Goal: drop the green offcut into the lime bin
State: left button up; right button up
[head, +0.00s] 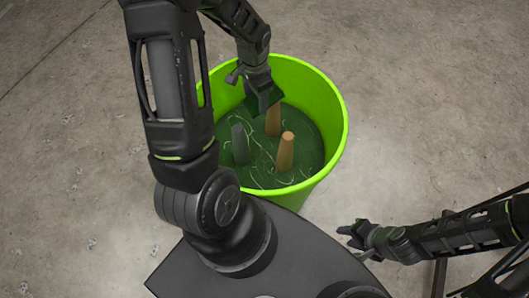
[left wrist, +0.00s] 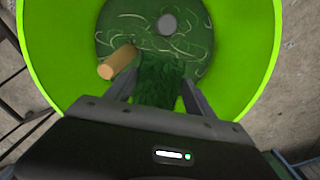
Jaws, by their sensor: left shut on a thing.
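The lime bin (head: 337,120) stands upright on the floor in front of me, open at the top. My left gripper (head: 262,90) is over the inside of the bin, shut on the green offcut (head: 265,102). In the left wrist view the offcut (left wrist: 158,85) is a dark green, grassy piece between the two fingers (left wrist: 158,88), with the bin's rim (left wrist: 38,62) around it. I cannot tell whether the offcut touches anything in the bin. My right gripper (head: 354,236) is outside the bin, at the lower right; its fingers are too small to read.
Inside the bin are two orange-brown pegs (head: 286,152) and a grey peg (head: 240,144) standing on a dark green bottom with pale curved strands. One orange-brown peg (left wrist: 117,62) is close to my left gripper. The concrete floor (head: 430,100) to the right is clear.

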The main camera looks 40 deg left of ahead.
pick_arm(q)
notch_tip(320, 180, down, 6)
jog(key=b, duration=0.4)
dwell(0.3)
jog(key=o, duration=1.4)
jog(key=shift+r, duration=0.1)
notch_tip(320, 180, up, 8)
jog(key=shift+f+b, duration=0.2)
jog(key=shift+b, duration=0.25)
